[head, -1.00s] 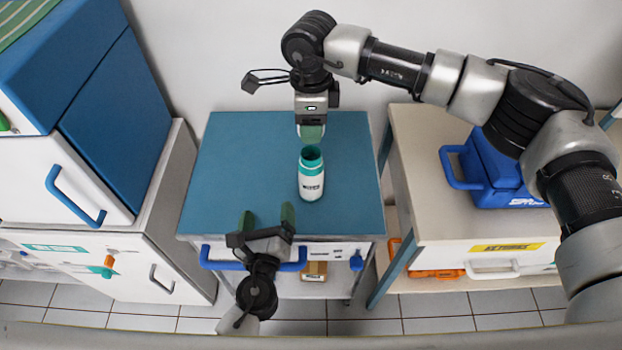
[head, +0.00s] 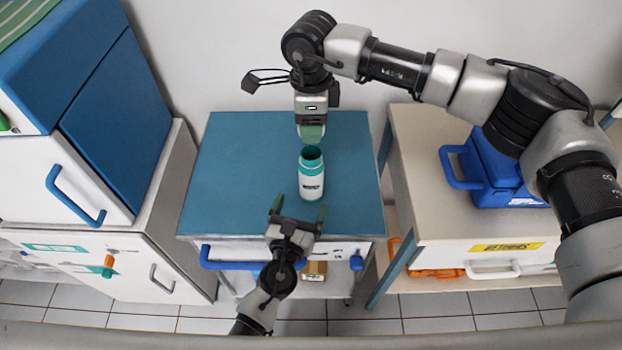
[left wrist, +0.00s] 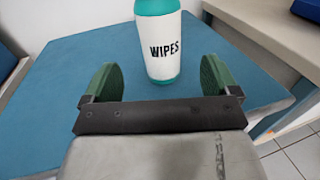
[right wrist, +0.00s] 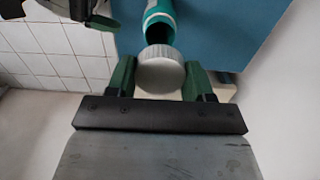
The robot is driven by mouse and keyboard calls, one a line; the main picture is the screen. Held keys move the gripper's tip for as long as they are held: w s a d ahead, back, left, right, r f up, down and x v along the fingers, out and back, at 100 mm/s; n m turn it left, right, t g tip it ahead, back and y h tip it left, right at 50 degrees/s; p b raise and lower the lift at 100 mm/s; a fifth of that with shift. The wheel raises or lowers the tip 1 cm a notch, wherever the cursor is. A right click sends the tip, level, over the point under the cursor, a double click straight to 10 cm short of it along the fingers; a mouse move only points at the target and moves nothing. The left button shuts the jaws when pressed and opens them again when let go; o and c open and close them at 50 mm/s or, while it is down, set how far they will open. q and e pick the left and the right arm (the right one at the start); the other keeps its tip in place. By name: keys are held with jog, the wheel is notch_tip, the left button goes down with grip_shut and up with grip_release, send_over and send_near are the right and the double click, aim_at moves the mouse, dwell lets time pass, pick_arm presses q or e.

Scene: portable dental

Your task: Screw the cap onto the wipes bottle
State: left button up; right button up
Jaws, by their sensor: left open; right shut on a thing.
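The wipes bottle (head: 311,184), white with teal bands and an open teal neck, stands upright on the blue tabletop; it also shows in the left wrist view (left wrist: 166,48). My left gripper (head: 298,208) is open, its green fingers just in front of the bottle, one toward each side, not closed on it. My right gripper (head: 311,132) is above and behind the bottle, shut on the white ribbed cap (right wrist: 160,70). In the right wrist view the cap is between the green fingers, with the open bottle neck (right wrist: 159,20) beyond it.
The blue-topped cart (head: 235,170) is otherwise clear. A beige table (head: 415,150) with a blue case (head: 490,175) stands at right. A white and blue cabinet (head: 95,150) stands at left. A wall is close behind the cart.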

aim_at(308, 186)
pick_arm(q)
jog(key=x, duration=0.8)
jog(key=shift+w+d, duration=0.1)
jog(key=shift+w, duration=0.25)
jog(key=c, duration=1.4)
pick_arm(e)
jog(key=shift+f, duration=2.55)
jog(key=shift+f, duration=0.9)
jog(key=shift+f, duration=0.5)
